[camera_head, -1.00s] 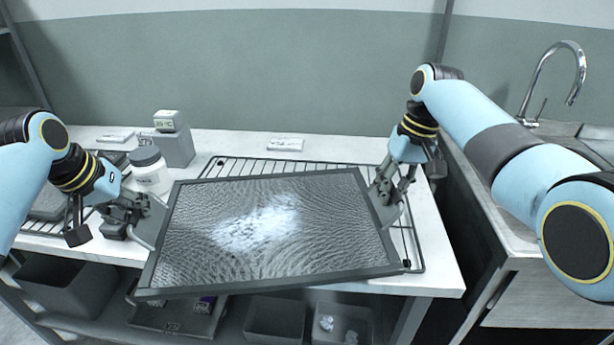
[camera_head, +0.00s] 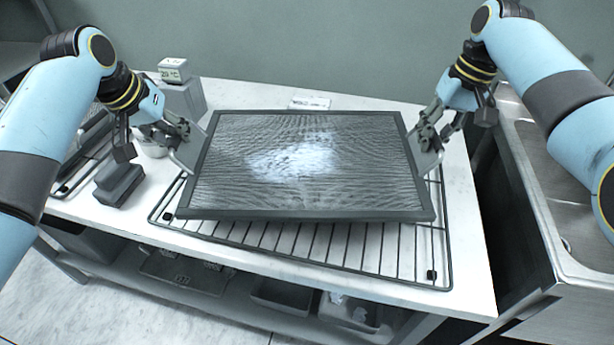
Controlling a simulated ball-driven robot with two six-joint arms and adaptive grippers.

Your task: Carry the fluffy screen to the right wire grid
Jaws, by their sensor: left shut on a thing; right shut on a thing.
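The fluffy screen (camera_head: 380,165) is a dark-framed mesh panel with a white fluffy patch (camera_head: 292,160) near its middle. It is held between my two grippers, above the right wire grid (camera_head: 330,243), whose front bars show below the screen. The screen covers the back of the grid; whether they touch, I cannot tell. My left gripper (camera_head: 187,145) is shut on the screen's left edge. My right gripper (camera_head: 425,145) is shut on its right edge.
Another wire grid (camera_head: 65,188) lies at the left. A dark block (camera_head: 118,184) and a partly hidden white jar (camera_head: 152,148) stand left of the screen. A sink (camera_head: 560,190) is at the right.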

